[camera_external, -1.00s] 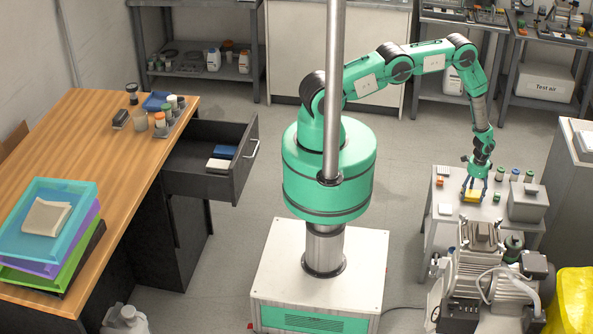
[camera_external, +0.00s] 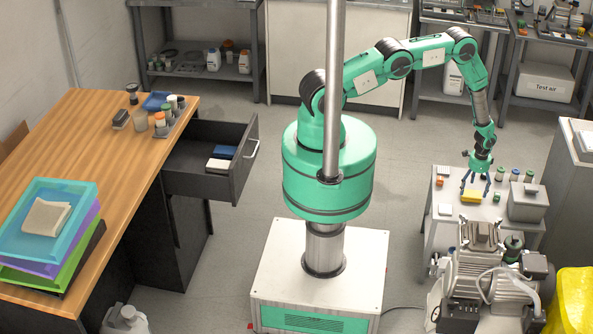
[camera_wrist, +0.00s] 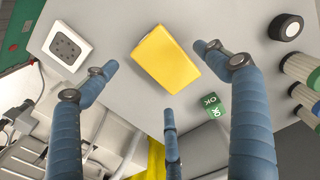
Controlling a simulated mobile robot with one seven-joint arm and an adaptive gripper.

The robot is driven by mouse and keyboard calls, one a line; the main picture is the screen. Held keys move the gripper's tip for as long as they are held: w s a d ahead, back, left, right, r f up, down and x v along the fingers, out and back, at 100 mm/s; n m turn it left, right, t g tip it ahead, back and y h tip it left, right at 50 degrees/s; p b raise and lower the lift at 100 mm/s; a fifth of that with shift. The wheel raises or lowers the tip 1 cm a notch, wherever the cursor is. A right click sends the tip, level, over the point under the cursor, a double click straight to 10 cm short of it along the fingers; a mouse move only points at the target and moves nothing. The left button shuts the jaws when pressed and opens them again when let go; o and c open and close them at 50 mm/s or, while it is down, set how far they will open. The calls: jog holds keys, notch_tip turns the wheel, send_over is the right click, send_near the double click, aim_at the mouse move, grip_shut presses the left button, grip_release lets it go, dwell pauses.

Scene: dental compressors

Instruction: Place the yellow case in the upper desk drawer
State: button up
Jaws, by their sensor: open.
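The yellow case (camera_external: 471,196) lies flat on a small grey table (camera_external: 448,175) at the right. It also shows in the wrist view (camera_wrist: 166,60), between and beyond my spread fingers. My gripper (camera_external: 475,183) is open and empty just above the case, apart from it. In the wrist view, my blue fingers (camera_wrist: 160,82) do not touch it. The upper desk drawer (camera_external: 205,187) is pulled out from the wooden desk (camera_external: 100,150) at the left. A blue item (camera_external: 223,152) and a whitish item (camera_external: 218,164) lie in its far part.
On the small table are a white socket plate (camera_wrist: 66,46), a green OK cube (camera_wrist: 214,103), several capped jars (camera_wrist: 302,68) and a grey box (camera_external: 528,203). A compressor (camera_external: 485,275) stands in front. Stacked trays (camera_external: 50,222) are on the desk. Floor between desk and base is clear.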

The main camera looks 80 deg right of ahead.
aim_at(466, 194)
notch_tip(466, 194, up, 9)
jog(key=p, duration=0.1)
dwell(0.4)
jog(key=shift+r, duration=0.1)
dwell(0.9)
